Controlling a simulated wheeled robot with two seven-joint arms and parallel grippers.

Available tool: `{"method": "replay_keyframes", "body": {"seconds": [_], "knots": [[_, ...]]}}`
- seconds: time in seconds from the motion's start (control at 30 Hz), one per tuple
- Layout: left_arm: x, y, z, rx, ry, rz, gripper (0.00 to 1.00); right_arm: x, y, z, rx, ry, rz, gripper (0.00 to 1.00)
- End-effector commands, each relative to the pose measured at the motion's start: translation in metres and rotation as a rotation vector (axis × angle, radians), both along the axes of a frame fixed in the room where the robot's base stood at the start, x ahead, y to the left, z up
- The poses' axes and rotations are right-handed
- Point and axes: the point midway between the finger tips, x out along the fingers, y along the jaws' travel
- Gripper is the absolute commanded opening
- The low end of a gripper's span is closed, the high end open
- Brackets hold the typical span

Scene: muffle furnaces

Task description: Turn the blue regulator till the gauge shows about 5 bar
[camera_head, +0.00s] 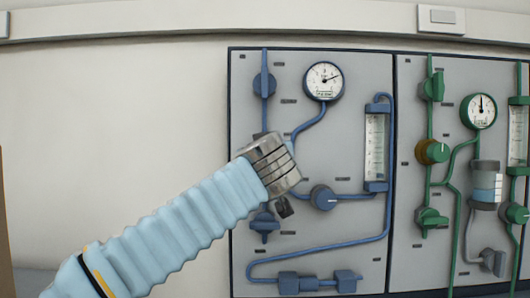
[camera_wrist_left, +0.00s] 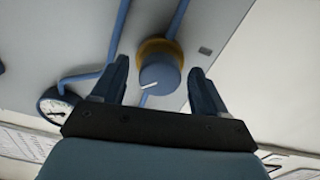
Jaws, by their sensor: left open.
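The blue regulator (camera_wrist_left: 159,76) is a round knob with a white mark and an orange-brown ring behind it. It shows in the left wrist view, between the two dark fingers of my left gripper (camera_wrist_left: 160,66). The gripper is open, one finger on each side, with gaps to the knob. In the head view my left wrist (camera_head: 268,165) hides the regulator and most of the gripper. The gauge (camera_head: 323,80) is a round white dial with a blue rim. Its needle points right and slightly up; the numbers are too small to read. My right gripper is not in view.
Another blue knob (camera_head: 323,197) and a flow tube (camera_head: 375,146) sit right of my wrist. Blue valves (camera_head: 264,85) stand above and below it. A green-piped panel (camera_head: 410,262) with its own gauge (camera_head: 479,110) is at the right. The wall at the left is clear.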

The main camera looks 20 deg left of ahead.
Motion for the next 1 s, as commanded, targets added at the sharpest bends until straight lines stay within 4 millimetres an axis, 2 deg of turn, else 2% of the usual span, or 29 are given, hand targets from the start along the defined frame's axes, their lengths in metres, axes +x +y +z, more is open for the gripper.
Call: {"method": "replay_keyframes", "body": {"seconds": [0.2, 0.57, 0.67, 0.9, 1.0], "knots": [[0.0001, 0.0003, -0.0002, 0.000, 0.000, 0.000, 0.74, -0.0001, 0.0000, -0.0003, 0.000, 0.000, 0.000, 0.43], [-0.0002, 0.0004, -0.0001, 0.000, 0.000, 0.001, 0.18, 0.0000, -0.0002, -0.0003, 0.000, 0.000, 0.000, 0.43], [-0.0003, 0.0002, 0.0000, 0.017, 0.005, 0.001, 0.17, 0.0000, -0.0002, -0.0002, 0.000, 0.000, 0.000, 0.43], [-0.0006, 0.0007, 0.0005, 0.222, 0.063, 0.001, 0.17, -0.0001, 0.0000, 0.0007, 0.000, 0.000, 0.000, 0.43], [-0.0007, 0.0008, 0.0003, 0.256, 0.072, 0.001, 0.17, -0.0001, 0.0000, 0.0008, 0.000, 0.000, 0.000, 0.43]]}}
